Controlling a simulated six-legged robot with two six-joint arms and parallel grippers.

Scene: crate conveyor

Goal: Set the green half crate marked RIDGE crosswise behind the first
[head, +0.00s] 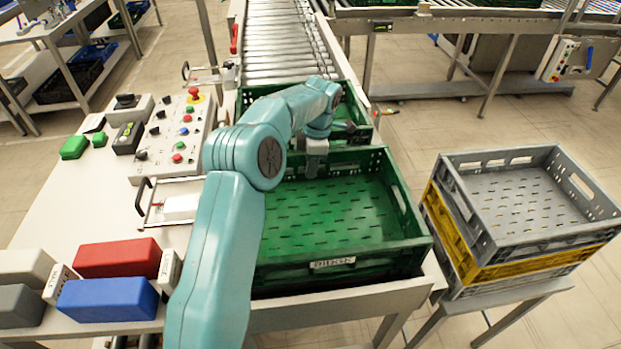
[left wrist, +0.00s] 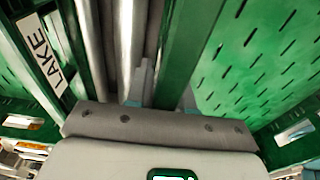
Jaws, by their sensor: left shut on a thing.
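The green half crate (head: 335,245) stands at the near end of the roller line, empty, its white label (head: 333,263) facing me; the small lettering looks like RIDGE. Another green crate (head: 360,97) stands just behind it, partly hidden by my arm. In the left wrist view, a green crate at left bears the label LAKE (left wrist: 44,54), with rollers showing in a gap between the crates. My left gripper (head: 314,172) is shut on the near crate's far wall, which also shows in the left wrist view (left wrist: 188,50). My right gripper is out of view.
Grey and yellow crates (head: 530,240) are stacked on a stand at right. A control panel (head: 175,130) and red and blue blocks (head: 108,300) occupy the left table. The roller conveyor (head: 285,45) runs away behind the green crates.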

